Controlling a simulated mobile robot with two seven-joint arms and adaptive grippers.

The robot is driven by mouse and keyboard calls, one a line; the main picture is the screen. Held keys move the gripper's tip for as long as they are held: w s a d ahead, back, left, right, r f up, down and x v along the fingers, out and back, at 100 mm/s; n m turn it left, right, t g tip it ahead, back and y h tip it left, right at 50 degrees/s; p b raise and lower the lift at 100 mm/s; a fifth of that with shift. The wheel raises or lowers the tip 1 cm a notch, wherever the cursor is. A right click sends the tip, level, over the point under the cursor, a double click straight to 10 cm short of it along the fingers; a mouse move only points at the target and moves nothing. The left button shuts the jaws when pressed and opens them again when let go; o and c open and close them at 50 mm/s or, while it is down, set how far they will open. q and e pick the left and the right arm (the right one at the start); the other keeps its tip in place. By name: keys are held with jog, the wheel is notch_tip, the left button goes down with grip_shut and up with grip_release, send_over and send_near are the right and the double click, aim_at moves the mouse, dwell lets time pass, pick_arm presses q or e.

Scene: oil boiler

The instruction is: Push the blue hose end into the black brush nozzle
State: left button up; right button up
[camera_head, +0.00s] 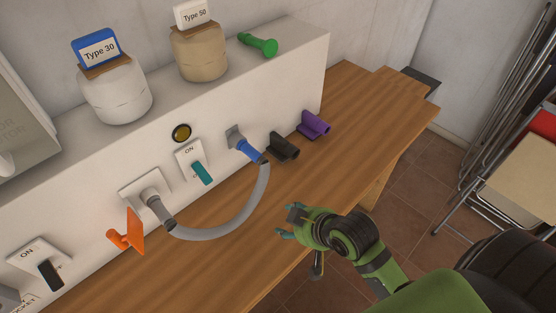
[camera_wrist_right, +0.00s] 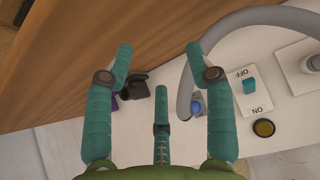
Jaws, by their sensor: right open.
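The blue hose end (camera_head: 249,151) is at a grey fitting on the white panel's front, on one end of a curved grey hose (camera_head: 248,208). It also shows in the right wrist view (camera_wrist_right: 197,104). The black brush nozzle (camera_head: 284,147) lies on the wooden bench just right of the blue end; whether they touch is unclear. It shows between my fingers in the wrist view (camera_wrist_right: 137,86). My right gripper (camera_head: 286,222) is open and empty, over the bench's front edge, apart from both. My left gripper is not in view.
A purple nozzle (camera_head: 314,124) lies beyond the black one. The hose's other end meets a grey socket (camera_head: 152,196) near an orange piece (camera_head: 128,234). A teal switch (camera_head: 201,173) is left of the blue end. The bench's right end (camera_head: 375,115) is clear.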

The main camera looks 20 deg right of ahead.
aim_at(260, 158)
jog(key=w+r+t, duration=0.1)
jog(key=w+r, duration=0.1)
jog(key=w, duration=0.3)
jog(key=w+r+t+y+p, duration=0.1)
jog(key=w+r+t, duration=0.1)
jog(key=w, duration=0.3)
jog(key=w+a+r+t+y, duration=0.1)
jog(key=w+r+t, duration=0.1)
jog(key=w, duration=0.3)
jog(key=shift+w+r+n+p, duration=0.3)
jog(key=shift+w+p, duration=0.1)
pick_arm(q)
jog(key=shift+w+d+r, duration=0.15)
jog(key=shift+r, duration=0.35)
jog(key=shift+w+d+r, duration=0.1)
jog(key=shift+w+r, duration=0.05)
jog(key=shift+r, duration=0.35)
pick_arm(e)
jog(key=shift+w+a+f, duration=0.2)
jog(key=shift+w+f, duration=0.2)
jog(key=shift+w, duration=0.15)
grip_shut()
